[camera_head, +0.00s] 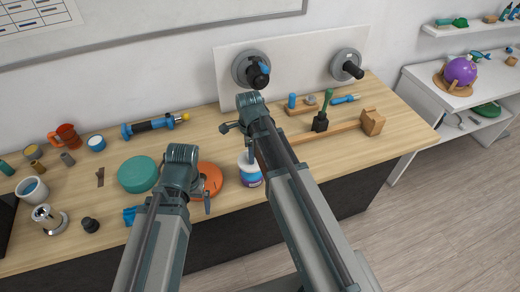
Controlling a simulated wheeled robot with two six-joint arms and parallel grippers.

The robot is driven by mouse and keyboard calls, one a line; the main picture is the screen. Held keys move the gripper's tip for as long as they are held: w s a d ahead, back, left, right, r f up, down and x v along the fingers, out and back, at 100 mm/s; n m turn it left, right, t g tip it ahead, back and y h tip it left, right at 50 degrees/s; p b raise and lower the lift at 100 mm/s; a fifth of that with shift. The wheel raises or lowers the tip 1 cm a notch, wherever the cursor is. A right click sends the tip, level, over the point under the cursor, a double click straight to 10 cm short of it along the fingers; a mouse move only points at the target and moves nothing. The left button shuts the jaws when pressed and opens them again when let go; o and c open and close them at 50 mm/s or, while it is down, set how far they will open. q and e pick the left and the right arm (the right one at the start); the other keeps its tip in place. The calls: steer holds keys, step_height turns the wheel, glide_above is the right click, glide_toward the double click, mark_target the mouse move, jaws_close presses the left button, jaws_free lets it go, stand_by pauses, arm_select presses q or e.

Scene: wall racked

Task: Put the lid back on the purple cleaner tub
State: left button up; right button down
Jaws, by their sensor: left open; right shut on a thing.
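The cleaner tub (251,178), white and blue with a purple band, stands upright near the front edge of the table, partly hidden by my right arm. A pale piece that looks like its lid (246,157) shows at its top; I cannot tell whether it is seated or held just above. My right gripper (241,134) is above the tub, shut on what appears to be this lid; the contact is mostly hidden. My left gripper (190,185) is open and appears empty, left of the tub and in front of an orange disc.
The orange disc (212,180) and a green round piece (138,174) lie left of the tub. A blue and black tool (150,125) lies behind. Two wall knobs (345,65) stick out behind.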

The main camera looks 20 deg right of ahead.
steer(key=shift+f, duration=0.15)
step_height(320, 180, down, 6)
steer(key=b, duration=0.6)
steer(key=shift+f, duration=0.1)
steer(key=shift+f+b, duration=0.15)
steer(key=shift+b, duration=0.25)
stand_by(1.5)
jaws_free()
stand_by(0.7)
steer(key=shift+r+p, duration=3.55)
steer(key=shift+p, duration=0.05)
